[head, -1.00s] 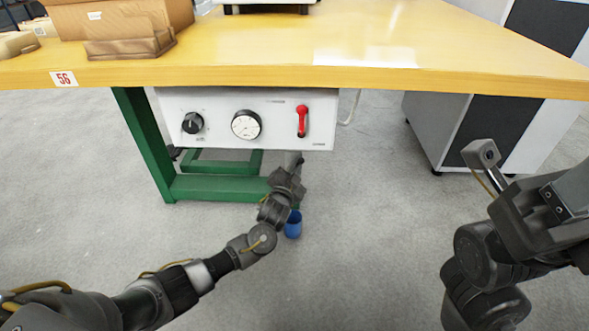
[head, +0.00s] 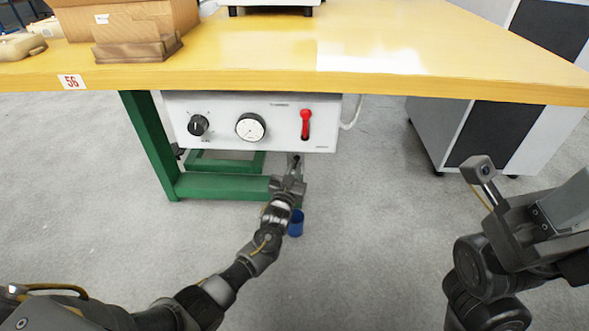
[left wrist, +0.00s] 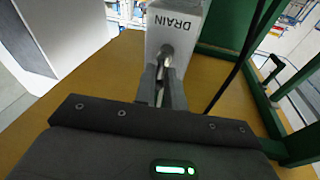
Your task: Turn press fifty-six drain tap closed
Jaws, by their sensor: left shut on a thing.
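The press's white control box (head: 270,140) hangs under the table front by the "56" label (head: 72,82). In the left wrist view the box end (left wrist: 178,28) reads DRAIN, and the metal drain tap (left wrist: 167,50) sticks out below that word. My left gripper (left wrist: 161,88) is shut on the tap, its fingers either side of it. In the head view my left gripper (head: 295,163) is just under the box's right part, and the tap is mostly hidden there. The tap's exact angle is hard to tell. My right arm is at the right; its fingers do not show.
A blue cup (head: 296,224) is below my left gripper. A red lever (head: 305,124), a dial gauge (head: 250,127) and a black knob (head: 198,125) are on the box front. A green table leg (head: 150,150) is to the left.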

